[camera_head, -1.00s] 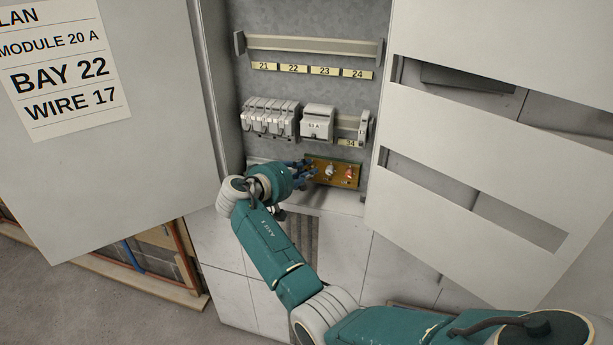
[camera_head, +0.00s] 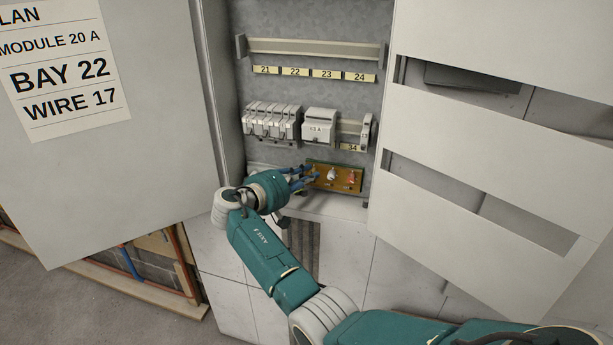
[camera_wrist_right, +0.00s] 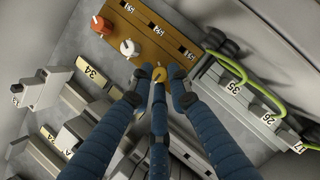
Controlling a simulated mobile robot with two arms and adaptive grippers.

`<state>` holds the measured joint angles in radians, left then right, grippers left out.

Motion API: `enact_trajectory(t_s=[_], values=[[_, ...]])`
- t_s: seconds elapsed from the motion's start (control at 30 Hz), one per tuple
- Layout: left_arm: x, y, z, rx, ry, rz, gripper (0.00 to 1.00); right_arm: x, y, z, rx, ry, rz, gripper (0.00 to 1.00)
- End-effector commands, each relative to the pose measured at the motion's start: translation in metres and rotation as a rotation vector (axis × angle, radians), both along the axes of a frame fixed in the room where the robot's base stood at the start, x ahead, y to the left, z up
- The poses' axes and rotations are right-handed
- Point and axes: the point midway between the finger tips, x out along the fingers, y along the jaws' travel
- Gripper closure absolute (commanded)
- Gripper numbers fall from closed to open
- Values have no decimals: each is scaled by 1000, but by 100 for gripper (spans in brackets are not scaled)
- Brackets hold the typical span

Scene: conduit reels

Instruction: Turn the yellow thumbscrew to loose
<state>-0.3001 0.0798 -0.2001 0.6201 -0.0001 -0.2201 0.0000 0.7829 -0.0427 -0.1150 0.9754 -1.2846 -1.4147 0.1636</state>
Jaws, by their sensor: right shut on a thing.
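The yellow thumbscrew (camera_wrist_right: 159,74) shows in the right wrist view, at one end of a row on a brown board (camera_wrist_right: 152,36). A white thumbscrew (camera_wrist_right: 130,48) and a red one (camera_wrist_right: 102,25) stand along the same board. My right gripper (camera_wrist_right: 160,76) has its blue fingers shut around the yellow thumbscrew. In the head view my right gripper (camera_head: 312,174) reaches the left end of the board (camera_head: 346,187); its fingers hide the yellow thumbscrew there. The white (camera_head: 331,174) and red (camera_head: 352,178) thumbscrews stay clear of the fingers. My left gripper is out of view.
Grey modules (camera_head: 271,122) and a 13 A block (camera_head: 319,123) sit on a rail above the board. The cabinet's left door (camera_head: 150,170) and a slotted panel (camera_head: 480,130) flank the opening. Green-yellow wires (camera_wrist_right: 245,78) run beside the fingers in the right wrist view.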

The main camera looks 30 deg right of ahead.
Motion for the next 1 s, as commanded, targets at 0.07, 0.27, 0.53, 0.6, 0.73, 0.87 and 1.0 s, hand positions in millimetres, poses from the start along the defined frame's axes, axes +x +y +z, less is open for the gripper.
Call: enact_trajectory(t_s=[0.07,0.27,0.53,0.6,0.73,0.87,1.0], values=[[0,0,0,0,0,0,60,1,1,0,1,-1,4,77],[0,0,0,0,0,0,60,1,1,0,1,0,3,76],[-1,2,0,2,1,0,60,-4,16,2,1,-1,5,76],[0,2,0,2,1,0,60,-8,29,5,4,-1,5,76],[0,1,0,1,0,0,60,-16,56,10,3,-1,6,76],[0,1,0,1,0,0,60,-25,81,16,2,0,5,76],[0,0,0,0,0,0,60,-31,101,20,2,1,5,76]])
